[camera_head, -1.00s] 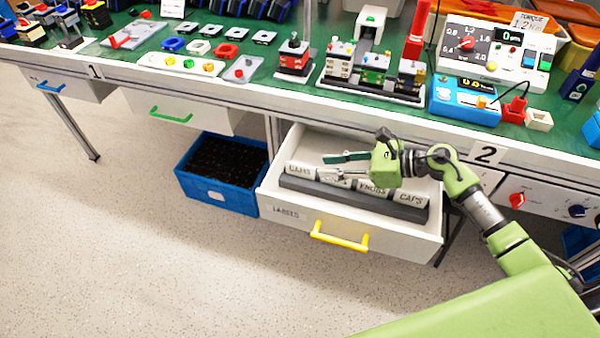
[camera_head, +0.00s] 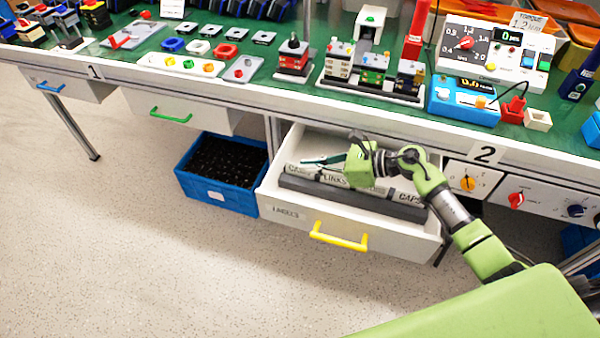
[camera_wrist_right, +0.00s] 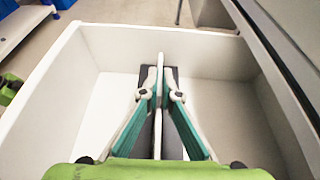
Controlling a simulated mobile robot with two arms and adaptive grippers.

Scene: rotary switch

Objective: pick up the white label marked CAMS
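The white CAMS label (camera_head: 291,169) stands at the left end of a dark grey holder (camera_head: 350,197) in the open drawer. Its lettering is partly hidden by my right gripper (camera_head: 306,163). The gripper reaches in from the right, over the holder, with its teal fingers pointing left towards that label. My left gripper is not in view.
The LINKS label (camera_head: 334,180) and CAPS label (camera_head: 410,199) stand farther right in the holder; my gripper hides what is between them. The drawer (camera_head: 400,238) has a yellow handle. A blue crate (camera_head: 218,192) stands left of it. The bench edge (camera_head: 350,121) runs above.

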